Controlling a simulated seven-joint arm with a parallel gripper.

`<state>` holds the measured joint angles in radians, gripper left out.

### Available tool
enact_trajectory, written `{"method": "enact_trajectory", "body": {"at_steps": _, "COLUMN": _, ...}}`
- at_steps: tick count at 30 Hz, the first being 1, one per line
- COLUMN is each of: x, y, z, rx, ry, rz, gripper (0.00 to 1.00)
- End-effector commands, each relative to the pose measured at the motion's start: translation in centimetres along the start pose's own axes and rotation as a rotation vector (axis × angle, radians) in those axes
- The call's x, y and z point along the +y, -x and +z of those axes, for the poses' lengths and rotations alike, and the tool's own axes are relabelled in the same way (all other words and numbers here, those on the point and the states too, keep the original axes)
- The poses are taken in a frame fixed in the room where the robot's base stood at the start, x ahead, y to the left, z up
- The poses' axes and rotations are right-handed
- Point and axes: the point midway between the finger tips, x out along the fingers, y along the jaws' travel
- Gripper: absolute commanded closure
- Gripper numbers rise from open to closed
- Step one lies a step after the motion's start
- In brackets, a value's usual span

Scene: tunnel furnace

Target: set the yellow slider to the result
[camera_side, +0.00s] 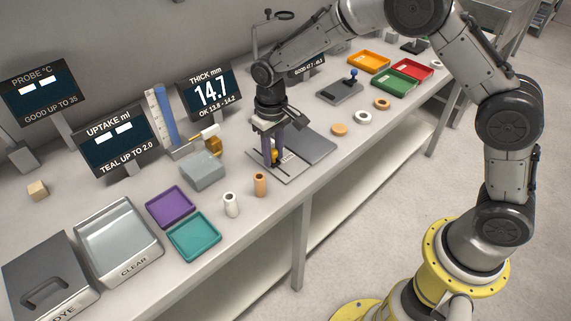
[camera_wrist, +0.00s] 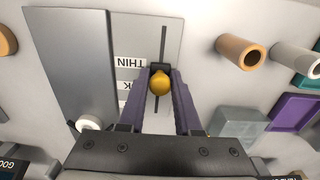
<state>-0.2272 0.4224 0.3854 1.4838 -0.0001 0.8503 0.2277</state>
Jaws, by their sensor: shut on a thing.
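The yellow slider knob (camera_wrist: 160,84) sits on a dark slot (camera_wrist: 163,42) in a light panel. My gripper (camera_wrist: 160,72) is shut on it, one purple finger on each side; in the side view my gripper (camera_side: 272,160) points down and mostly covers the yellow slider (camera_side: 274,155). The panel (camera_side: 290,168) carries a label THIN (camera_wrist: 130,63) and another label partly hidden by a finger, ending in K. The slider is level with the area around these labels. The thickness display (camera_side: 209,92) reads 14.7, with OK 13.8 - 14.2 under it.
A PROBE display (camera_side: 43,95) and an UPTAKE display (camera_side: 117,140) each show blank white blocks. Purple (camera_side: 171,207) and teal (camera_side: 194,237) trays, a grey block (camera_side: 203,172) and white and tan cylinders stand left of the panel. Rings and coloured trays lie to its right.

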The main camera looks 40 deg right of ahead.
Motion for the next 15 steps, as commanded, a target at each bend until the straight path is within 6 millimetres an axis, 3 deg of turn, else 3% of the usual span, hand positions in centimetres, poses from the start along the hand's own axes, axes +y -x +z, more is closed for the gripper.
{"method": "enact_trajectory", "body": {"at_steps": 15, "x": 0.1, "y": 0.1, "z": -2.5, "rx": 0.003, "ry": -0.001, "rz": 0.000, "gripper": 0.99}}
